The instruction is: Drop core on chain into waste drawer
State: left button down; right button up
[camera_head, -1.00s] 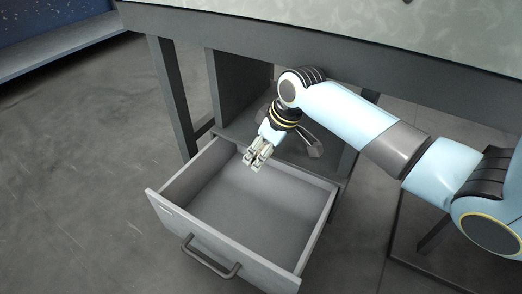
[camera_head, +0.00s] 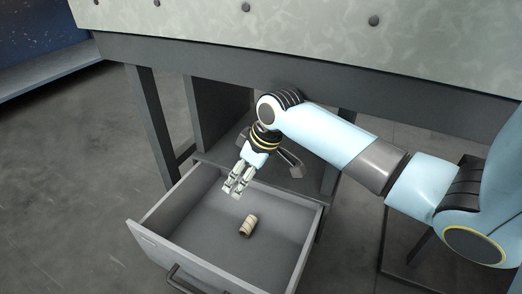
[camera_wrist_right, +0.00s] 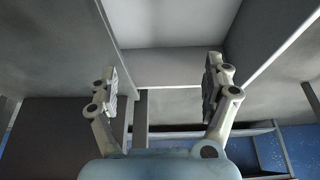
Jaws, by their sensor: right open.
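The core (camera_head: 248,225), a small beige cylinder with darker bands, lies inside the open waste drawer (camera_head: 190,258), near the middle of its floor. My right gripper (camera_head: 233,190) is open and empty above the back left part of the drawer, apart from the core. In the right wrist view my two fingers (camera_wrist_right: 160,85) stand wide apart with nothing between them. The core does not show in that view. No chain can be made out. My left gripper is not in view.
The drawer's dark handle (camera_head: 186,281) is on its front. A grey machine frame (camera_head: 300,75) with a pale panel stands above and behind the drawer. A low shelf (camera_head: 50,76) is at the far left. The floor at left is clear.

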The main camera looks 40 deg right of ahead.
jog(key=s+d+r, duration=0.2)
jog(key=s+d, duration=0.3)
jog(key=s, duration=0.7)
jog(key=shift+r, duration=0.15)
